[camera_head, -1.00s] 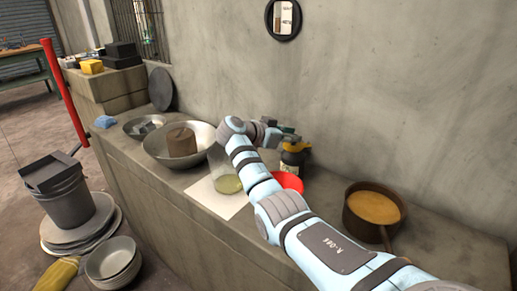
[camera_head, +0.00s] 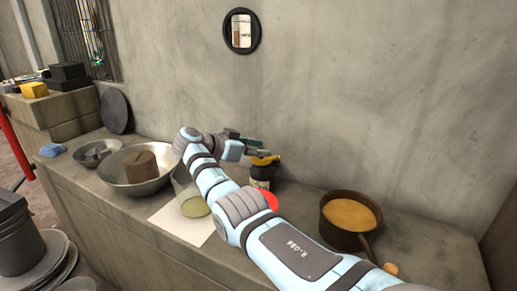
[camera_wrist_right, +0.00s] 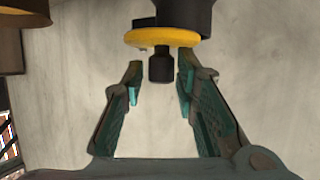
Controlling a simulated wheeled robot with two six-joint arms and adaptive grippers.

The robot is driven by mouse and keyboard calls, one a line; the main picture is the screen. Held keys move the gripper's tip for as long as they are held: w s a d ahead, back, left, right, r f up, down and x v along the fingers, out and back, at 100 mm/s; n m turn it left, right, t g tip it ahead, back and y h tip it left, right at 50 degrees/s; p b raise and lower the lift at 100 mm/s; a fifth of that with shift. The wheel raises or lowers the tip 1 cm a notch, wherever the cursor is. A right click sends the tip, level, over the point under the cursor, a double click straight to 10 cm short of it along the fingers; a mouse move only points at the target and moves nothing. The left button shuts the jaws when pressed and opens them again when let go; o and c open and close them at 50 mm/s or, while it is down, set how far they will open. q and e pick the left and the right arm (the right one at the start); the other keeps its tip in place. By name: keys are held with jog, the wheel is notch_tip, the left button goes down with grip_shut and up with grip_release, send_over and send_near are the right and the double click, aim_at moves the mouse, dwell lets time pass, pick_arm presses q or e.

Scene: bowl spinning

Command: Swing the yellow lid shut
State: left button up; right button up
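The yellow lid (camera_head: 265,160) sits at the top of a dark bottle (camera_head: 261,178) with a pale label, behind the red dish. I cannot tell how far the lid stands open. In the right wrist view, the yellow lid (camera_wrist_right: 160,38) shows edge-on with a dark knob (camera_wrist_right: 160,67) sticking out from it. My right gripper (camera_head: 258,150) is right by the lid in the head view. In the right wrist view, my right gripper (camera_wrist_right: 160,72) is open. The knob is between its fingertips, with a gap on both sides. My left gripper is out of view.
A red dish (camera_head: 267,199) is partly hidden by my right arm. A brown pot (camera_head: 327,225) stands to the right. A clear glass (camera_head: 194,206) on white paper (camera_head: 170,217) and a metal bowl (camera_head: 115,174) stand left. The wall is close behind.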

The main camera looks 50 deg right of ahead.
jog(key=shift+o, duration=0.6)
jog(key=shift+w, duration=0.1)
jog(key=shift+a, duration=0.1)
jog(key=shift+w+a+r, duration=0.1)
jog(key=shift+a+r, duration=0.1)
jog(key=shift+a, duration=0.05)
jog(key=v, duration=1.1)
jog(key=shift+a, duration=0.15)
jog(key=shift+c, duration=0.6)
